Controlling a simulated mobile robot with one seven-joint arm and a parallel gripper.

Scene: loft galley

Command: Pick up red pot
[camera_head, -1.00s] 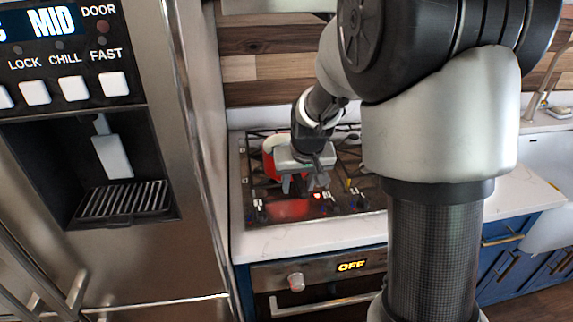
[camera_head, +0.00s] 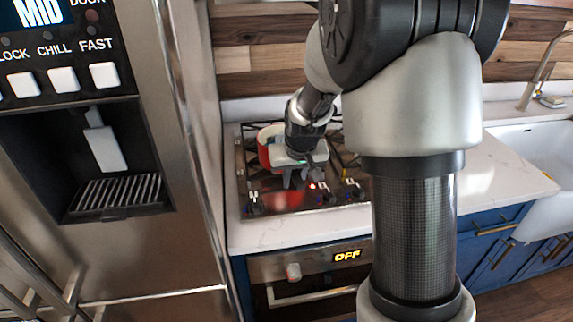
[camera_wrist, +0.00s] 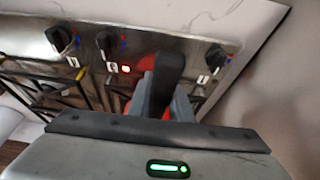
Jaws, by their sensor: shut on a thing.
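The red pot (camera_head: 264,154) is at the left part of the stovetop in the head view, with a pale rim and mostly hidden behind my wrist and gripper. My gripper (camera_head: 300,181) is at the pot's front right side, pointing down. In the wrist view, a black handle (camera_wrist: 169,76) stands between the grey fingers of my gripper (camera_wrist: 162,98), and bits of red show beside and below them. The gripper is shut on this handle. Whether the pot's base touches the stove is hidden.
The stovetop (camera_head: 243,185) has black grates and a row of front knobs (camera_wrist: 107,43). A steel fridge (camera_head: 182,250) stands close at left. White counter (camera_head: 505,180) and a sink (camera_head: 540,150) lie at right. The oven display (camera_head: 347,255) reads OFF.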

